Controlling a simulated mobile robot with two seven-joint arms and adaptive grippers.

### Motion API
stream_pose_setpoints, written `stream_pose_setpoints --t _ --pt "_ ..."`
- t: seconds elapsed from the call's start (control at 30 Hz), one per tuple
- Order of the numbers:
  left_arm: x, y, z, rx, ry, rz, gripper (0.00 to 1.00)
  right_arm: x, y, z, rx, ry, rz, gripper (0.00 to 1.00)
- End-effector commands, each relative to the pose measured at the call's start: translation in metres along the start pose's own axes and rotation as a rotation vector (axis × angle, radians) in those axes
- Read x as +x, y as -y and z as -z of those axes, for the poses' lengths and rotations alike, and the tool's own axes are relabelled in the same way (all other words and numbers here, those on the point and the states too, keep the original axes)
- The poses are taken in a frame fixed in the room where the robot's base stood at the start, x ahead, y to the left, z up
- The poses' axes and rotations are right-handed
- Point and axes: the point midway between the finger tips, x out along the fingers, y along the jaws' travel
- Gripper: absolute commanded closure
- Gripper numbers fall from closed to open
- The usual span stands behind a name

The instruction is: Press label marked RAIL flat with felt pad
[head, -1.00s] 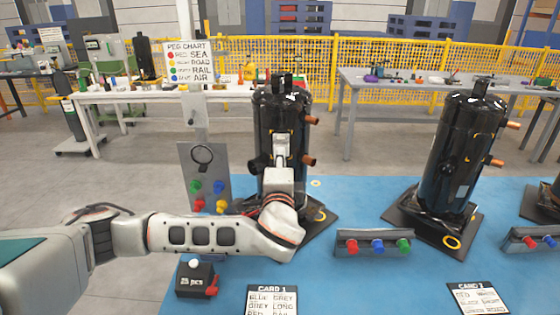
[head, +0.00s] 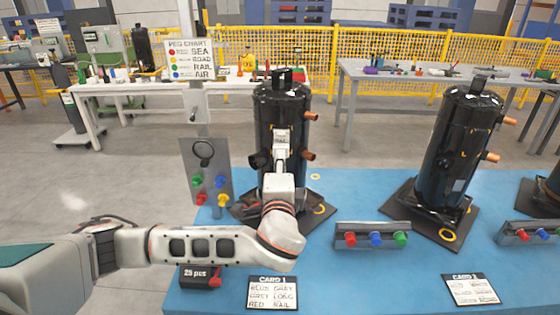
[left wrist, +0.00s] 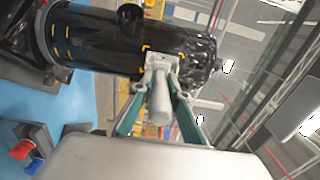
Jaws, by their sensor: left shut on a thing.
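A black compressor (head: 266,110) stands upright on a dark base plate, with copper stubs on its right side. A pale label (head: 282,136) is on its front; its printing is too small to read. It also shows in the left wrist view (left wrist: 163,60). My left gripper (head: 283,163) is in front of the compressor, just below the label. In the left wrist view its green-sided fingers are shut on a pale, rounded felt pad (left wrist: 159,104), whose far end reaches the label's lower part. I cannot tell whether they touch. My right gripper is in neither view.
A panel (head: 207,165) with coloured pegs stands left of the compressor. A peg rack (head: 372,227) and a second compressor (head: 458,140) are to the right. Card 1 (head: 272,293) and a dark box (head: 196,278) lie in front. Clear blue mat (head: 370,285) lies between the cards.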

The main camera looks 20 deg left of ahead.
Motion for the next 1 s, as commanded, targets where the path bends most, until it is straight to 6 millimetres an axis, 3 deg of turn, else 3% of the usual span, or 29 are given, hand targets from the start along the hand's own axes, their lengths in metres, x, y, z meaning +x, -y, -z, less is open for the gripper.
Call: stream_pose_setpoints --t 0.23,0.63,1.0 --pt "0.001 0.0 0.0 0.0 0.0 0.001 1.0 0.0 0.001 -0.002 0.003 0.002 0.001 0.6" --pt "0.022 -0.018 0.0 -0.001 0.0 0.0 1.0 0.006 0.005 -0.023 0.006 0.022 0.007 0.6" --pt "0.026 -0.019 0.0 0.0 -0.001 0.002 1.0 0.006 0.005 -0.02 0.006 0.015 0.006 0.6"
